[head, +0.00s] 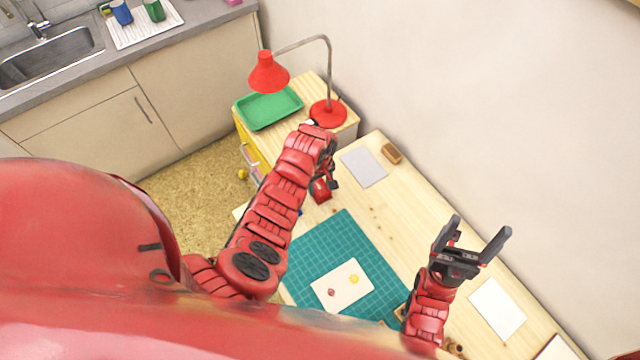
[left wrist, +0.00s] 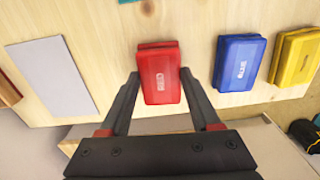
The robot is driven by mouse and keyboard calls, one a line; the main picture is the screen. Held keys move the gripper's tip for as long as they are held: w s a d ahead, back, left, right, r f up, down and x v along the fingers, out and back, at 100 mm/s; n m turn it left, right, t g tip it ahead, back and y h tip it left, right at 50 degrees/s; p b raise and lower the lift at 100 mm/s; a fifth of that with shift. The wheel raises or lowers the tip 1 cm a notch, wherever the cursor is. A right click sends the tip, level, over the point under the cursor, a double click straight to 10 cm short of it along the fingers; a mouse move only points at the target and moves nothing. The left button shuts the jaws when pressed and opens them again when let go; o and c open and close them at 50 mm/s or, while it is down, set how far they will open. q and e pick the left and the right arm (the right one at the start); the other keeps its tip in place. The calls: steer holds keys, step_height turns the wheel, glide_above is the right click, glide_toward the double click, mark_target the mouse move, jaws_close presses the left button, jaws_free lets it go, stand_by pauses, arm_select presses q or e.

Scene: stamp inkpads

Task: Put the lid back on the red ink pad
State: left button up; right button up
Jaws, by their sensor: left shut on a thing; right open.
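The red lid (left wrist: 161,80), with a small pale label, is between the fingers of my left gripper (left wrist: 160,85) in the left wrist view. A red edge of the red ink pad (left wrist: 157,45) shows just behind its top end; I cannot tell whether lid and pad touch. In the head view my left gripper (head: 325,178) is over the table's far left part, shut on the red lid (head: 320,191). My right gripper (head: 475,248) is open and empty above the table's right part.
A blue ink pad (left wrist: 238,62) and a yellow ink pad (left wrist: 297,56) stand right of the red one in the left wrist view. A grey sheet (left wrist: 52,78) lies left. A green cutting mat (head: 345,235) holds a white card (head: 342,286). A red lamp (head: 327,113) stands behind.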

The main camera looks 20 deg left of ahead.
arm_select(q)
steer(key=shift+f, duration=0.55)
stand_by(1.4)
steer(key=o, duration=1.4)
steer(key=shift+r, duration=0.1)
steer(key=shift+r+p, duration=2.5)
steer(key=shift+r, duration=0.95)
steer(key=shift+c, duration=0.2)
jaws_close()
